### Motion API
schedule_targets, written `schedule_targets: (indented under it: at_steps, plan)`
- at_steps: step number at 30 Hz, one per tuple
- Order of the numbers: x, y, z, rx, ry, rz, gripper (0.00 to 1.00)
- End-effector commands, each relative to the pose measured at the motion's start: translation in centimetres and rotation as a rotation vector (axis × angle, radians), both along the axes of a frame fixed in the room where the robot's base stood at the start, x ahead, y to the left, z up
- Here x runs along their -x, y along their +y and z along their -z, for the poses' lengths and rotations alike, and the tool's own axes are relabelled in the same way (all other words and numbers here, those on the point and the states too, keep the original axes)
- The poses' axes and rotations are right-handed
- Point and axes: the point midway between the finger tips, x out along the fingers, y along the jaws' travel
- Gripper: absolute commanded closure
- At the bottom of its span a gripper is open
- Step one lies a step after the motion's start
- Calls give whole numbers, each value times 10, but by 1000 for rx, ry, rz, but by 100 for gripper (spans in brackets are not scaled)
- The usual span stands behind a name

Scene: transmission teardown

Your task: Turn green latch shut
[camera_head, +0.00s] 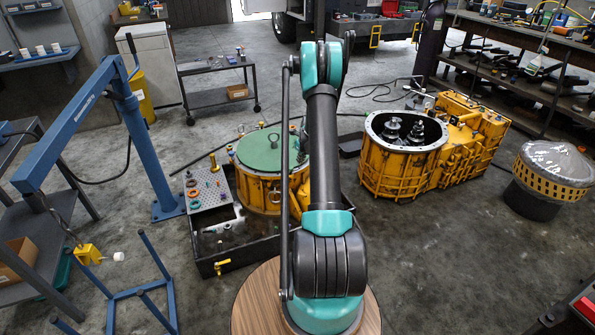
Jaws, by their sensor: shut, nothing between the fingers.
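I cannot make out a green latch in the head view. A yellow round housing (258,196) with a flat green lid (262,146) stands left of my arm, on a black tray (212,268). My arm rises in front and covers the right part of this housing. A small dark upright part stands on the lid near its far edge. My gripper does not show; the arm's upper joint and links are in view, but no fingers can be seen.
A grey perforated plate (207,190) with small parts lies left of the housing. An open yellow gearbox casing (400,171) stands to the right. A blue hoist (130,140) and blue frame (139,292) are at left.

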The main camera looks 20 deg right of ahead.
Motion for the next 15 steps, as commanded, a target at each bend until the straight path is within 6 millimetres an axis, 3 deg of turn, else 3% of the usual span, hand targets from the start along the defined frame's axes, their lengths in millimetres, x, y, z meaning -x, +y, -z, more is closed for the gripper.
schedule_targets:
  at_steps: [3,15]
  plan:
    - [-7,-14,25,-46,0,115,100]
    - [-20,-21,63,-78,1,193,100]
